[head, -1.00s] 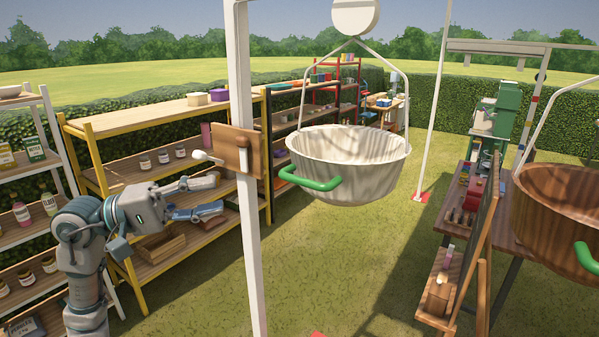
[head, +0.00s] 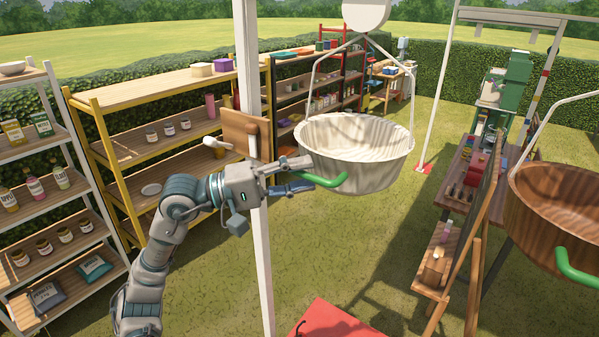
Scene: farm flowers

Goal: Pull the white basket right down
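The white basket (head: 365,168) hangs upright by thin white rods from a round white disc (head: 366,14). A green curved handle (head: 330,182) sticks out from its front left side. My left gripper (head: 308,173) is at the left end of this handle, with its fingers spread, one above and one below the handle's end. The fingers look open; whether they touch the handle I cannot tell. My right gripper is not in view.
A white post (head: 262,250) with a wooden plate (head: 243,132) stands just behind my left gripper. A brown basket (head: 560,210) with a green handle hangs at the right. A red block (head: 340,322) is at the bottom. Shelves stand at the left. Grass is open below the white basket.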

